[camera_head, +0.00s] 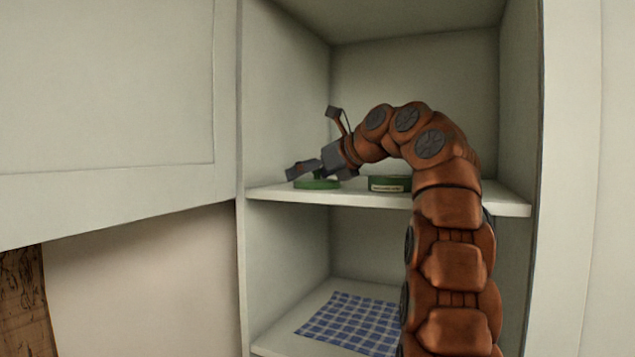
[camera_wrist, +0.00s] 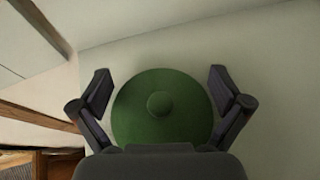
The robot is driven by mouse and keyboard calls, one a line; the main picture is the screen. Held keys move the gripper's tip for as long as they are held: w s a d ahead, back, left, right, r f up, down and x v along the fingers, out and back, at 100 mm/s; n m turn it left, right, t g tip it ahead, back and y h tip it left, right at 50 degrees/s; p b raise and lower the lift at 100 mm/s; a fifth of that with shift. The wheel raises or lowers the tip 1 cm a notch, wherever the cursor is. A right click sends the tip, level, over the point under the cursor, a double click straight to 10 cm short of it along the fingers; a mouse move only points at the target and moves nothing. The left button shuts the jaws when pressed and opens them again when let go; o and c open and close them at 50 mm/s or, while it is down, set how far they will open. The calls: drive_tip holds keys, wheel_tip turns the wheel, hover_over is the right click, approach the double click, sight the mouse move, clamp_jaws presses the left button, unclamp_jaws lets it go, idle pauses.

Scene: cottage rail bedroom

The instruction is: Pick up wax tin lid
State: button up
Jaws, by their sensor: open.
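The wax tin lid (camera_wrist: 180,120) is a green disc with a small round knob, seen face-on in the wrist view. In the head view the green lid (camera_head: 317,184) lies on the upper shelf near its left side, partly hidden by my gripper. My gripper (camera_wrist: 160,85) is open, with one finger on each side of the lid. Small gaps show between the fingers and the lid's edge. In the head view my gripper (camera_head: 305,168) is low over the shelf at the lid. A green tin with a pale label (camera_head: 388,185) stands right of the lid, partly behind my arm.
The upper shelf (camera_head: 280,192) sits in a pale open cabinet, with side walls close on the left and right. A blue checked cloth (camera_head: 350,322) lies on the lower shelf. A pale panel (camera_head: 110,90) stands left of the opening.

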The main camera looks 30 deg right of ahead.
drive_tip(key=shift+f, duration=0.1)
drive_tip(key=c, duration=0.9)
drive_tip(key=shift+f, duration=0.15)
drive_tip(key=shift+c, duration=0.2)
